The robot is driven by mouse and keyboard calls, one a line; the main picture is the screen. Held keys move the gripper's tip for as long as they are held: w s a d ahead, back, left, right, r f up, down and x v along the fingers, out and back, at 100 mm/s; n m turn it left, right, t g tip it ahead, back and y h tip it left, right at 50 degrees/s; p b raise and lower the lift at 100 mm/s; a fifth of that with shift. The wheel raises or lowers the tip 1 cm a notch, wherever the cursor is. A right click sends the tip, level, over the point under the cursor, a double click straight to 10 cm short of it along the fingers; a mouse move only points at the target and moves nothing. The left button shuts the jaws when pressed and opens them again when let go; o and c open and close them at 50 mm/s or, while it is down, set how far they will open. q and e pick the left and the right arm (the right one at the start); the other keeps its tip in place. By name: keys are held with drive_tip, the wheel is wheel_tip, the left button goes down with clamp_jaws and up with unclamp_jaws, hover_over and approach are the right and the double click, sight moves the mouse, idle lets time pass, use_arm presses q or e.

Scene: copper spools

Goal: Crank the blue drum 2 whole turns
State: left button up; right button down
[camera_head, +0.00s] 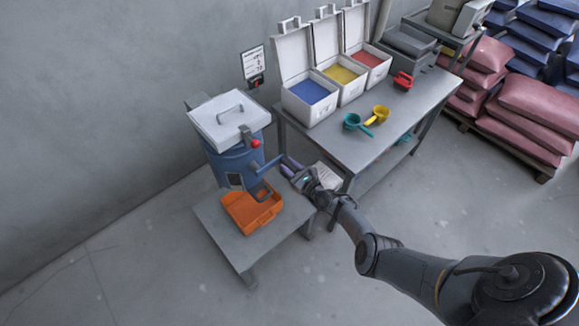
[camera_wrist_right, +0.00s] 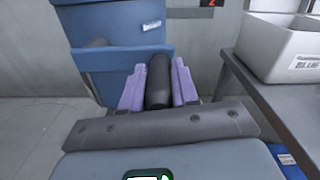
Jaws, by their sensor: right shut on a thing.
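The blue drum (camera_head: 232,160) stands by the wall at the left, with a grey lid (camera_head: 225,118) and a red knob (camera_head: 255,143) near its top. It also shows in the right wrist view (camera_wrist_right: 120,60). A crank arm comes off the drum's right side. My right gripper (camera_head: 296,172) is at the crank. In the right wrist view its purple fingers (camera_wrist_right: 157,88) are shut on the dark crank handle (camera_wrist_right: 159,80), one on each side. The drum is upright. My left gripper is not in view.
An orange tray (camera_head: 252,208) sits on a low grey table (camera_head: 220,228) below the drum. Right of it, a long bench (camera_head: 375,135) holds open white bins (camera_head: 308,97) of blue, yellow and red material, and scoops (camera_head: 357,122). Floor in front is clear.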

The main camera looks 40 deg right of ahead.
drive_tip(key=c, duration=0.9)
unclamp_jaws()
drive_tip(key=shift+o, duration=0.2)
drive_tip(key=shift+s, duration=0.1)
drive_tip(key=shift+s+r+p, duration=0.1)
drive_tip(key=shift+s+p, duration=0.3)
drive_tip(key=shift+s, duration=0.15)
drive_tip(key=s+p, duration=0.3)
drive_tip(key=s, duration=0.6)
drive_tip(key=shift+s, duration=0.3)
drive_tip(key=shift+a, duration=0.1)
